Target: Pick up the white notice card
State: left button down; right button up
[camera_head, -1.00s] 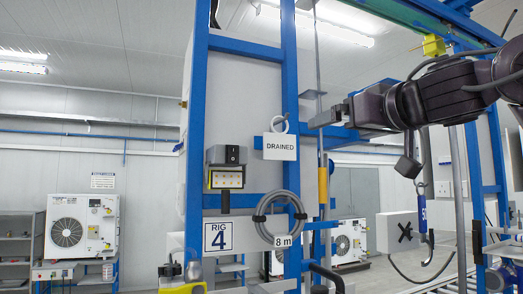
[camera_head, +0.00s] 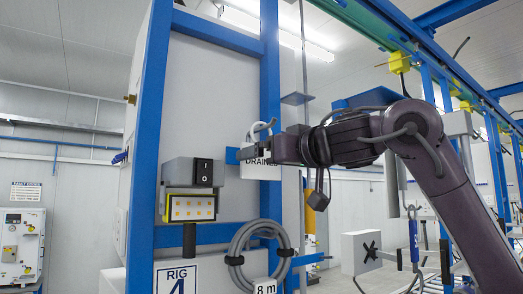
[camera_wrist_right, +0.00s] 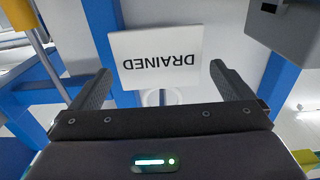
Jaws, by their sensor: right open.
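The white notice card (camera_head: 252,171), lettered DRAINED, hangs by a white ring (camera_head: 255,130) on a blue post of the rig. My right gripper (camera_head: 268,150) is close at the card and covers part of it in the head view. In the right wrist view the card (camera_wrist_right: 158,40) appears upside down. There, my right gripper (camera_wrist_right: 160,68) is open, with one finger on each side of the card and gaps between. The ring (camera_wrist_right: 160,97) shows below the card, towards the palm. My left gripper is not in view.
Left of the card is a grey switch box (camera_head: 194,172) with a yellow-framed lamp panel (camera_head: 190,207). A coiled grey hose (camera_head: 238,250) hangs below, near the RIG 4 sign (camera_head: 177,278). Blue posts (camera_head: 270,80) frame the panel. A white block (camera_head: 362,252) hangs at right.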

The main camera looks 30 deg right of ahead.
aim_at(263, 159)
jog(key=w+p, duration=0.1)
jog(key=w, duration=0.1)
jog(key=w+p, duration=0.1)
jog(key=w, duration=0.1)
jog(key=shift+a+r, duration=0.15)
jog(key=shift+r, duration=0.05)
jog(key=shift+w+f, duration=0.15)
jog(key=shift+w, duration=0.1)
jog(key=shift+s, duration=0.2)
jog(key=c, duration=0.3)
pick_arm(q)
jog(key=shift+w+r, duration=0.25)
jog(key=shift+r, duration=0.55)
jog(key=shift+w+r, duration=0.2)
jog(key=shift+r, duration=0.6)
pick_arm(e)
jog(key=shift+w, duration=0.1)
jog(key=c, duration=0.4)
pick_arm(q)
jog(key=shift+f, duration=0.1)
